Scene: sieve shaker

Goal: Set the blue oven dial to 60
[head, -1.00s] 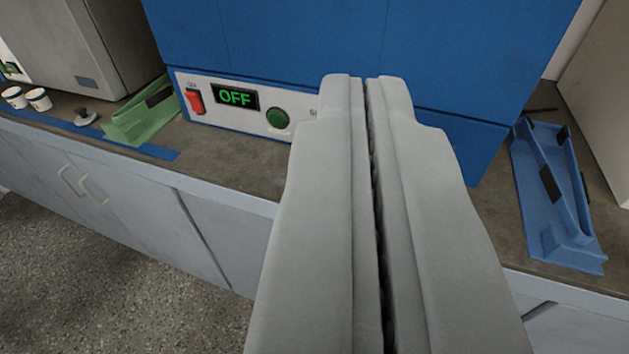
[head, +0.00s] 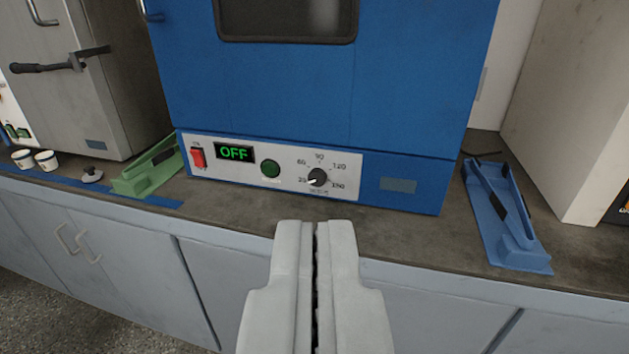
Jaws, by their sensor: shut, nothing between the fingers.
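The blue oven (head: 320,90) stands on the counter, with a white control panel along its lower front. Its black dial (head: 318,177) is at the right of the panel, ringed by printed marks that look like 20, 60, 90, 120 and 150. The dial's white pointer faces lower left, near the 20 mark. The green display (head: 234,153) reads OFF. A red switch (head: 198,156) and a green round button (head: 270,168) are left of the dial. My gripper (head: 315,228) is shut and empty, in front of the counter edge, below the dial in the picture and apart from it.
A green holder (head: 150,172) lies left of the oven and a blue holder (head: 507,218) lies right of it. Two white cups (head: 46,160) and a grey oven (head: 90,75) are at the left. The brown counter (head: 400,236) before the panel is clear.

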